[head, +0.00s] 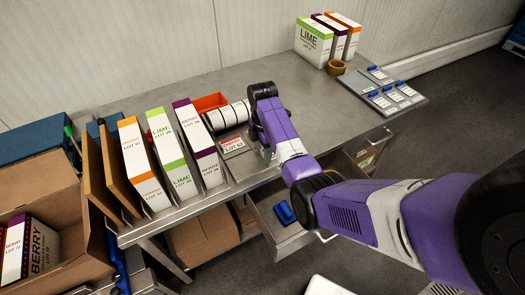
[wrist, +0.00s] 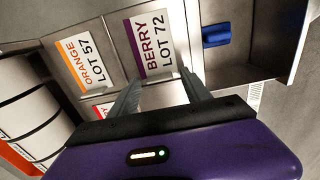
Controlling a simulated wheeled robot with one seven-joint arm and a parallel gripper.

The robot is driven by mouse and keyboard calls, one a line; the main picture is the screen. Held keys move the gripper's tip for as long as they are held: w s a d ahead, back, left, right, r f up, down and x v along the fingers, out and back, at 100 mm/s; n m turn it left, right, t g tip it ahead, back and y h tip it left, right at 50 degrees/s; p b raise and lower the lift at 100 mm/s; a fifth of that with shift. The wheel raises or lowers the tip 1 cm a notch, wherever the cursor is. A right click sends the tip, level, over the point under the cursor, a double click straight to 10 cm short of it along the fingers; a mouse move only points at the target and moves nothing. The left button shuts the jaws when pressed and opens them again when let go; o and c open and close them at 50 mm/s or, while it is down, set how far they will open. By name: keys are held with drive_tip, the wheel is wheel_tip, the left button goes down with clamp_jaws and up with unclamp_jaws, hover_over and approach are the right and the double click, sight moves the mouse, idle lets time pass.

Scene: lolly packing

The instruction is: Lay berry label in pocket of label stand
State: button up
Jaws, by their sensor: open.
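The berry label (wrist: 152,45), white with a purple band and reading BERRY LOT 72, lies in the wrist view just beyond my fingertips. My gripper (wrist: 161,80) is open, with its two fingers apart and the lower end of the berry label showing between the tips. I cannot tell whether they touch it. An orange label (wrist: 85,62) reading LOT 57 lies left of it, on a grey metal surface that seems to be the label stand (wrist: 113,50). Pocket edges are hard to make out. In the head view my arm hides the berry label.
White label rolls (wrist: 28,115) stand at the left. An open drawer (head: 290,235) under the table holds a blue object (head: 285,212). Upright orange, lime and berry cartons (head: 180,160) stand left on the steel table (head: 245,85). A board with cards (head: 385,92) lies at the right end.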

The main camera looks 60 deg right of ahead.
wheel_tip(320, 180, up, 12)
drive_tip(key=p, duration=0.1)
drive_tip(key=shift+p, duration=0.4)
idle(0.6)
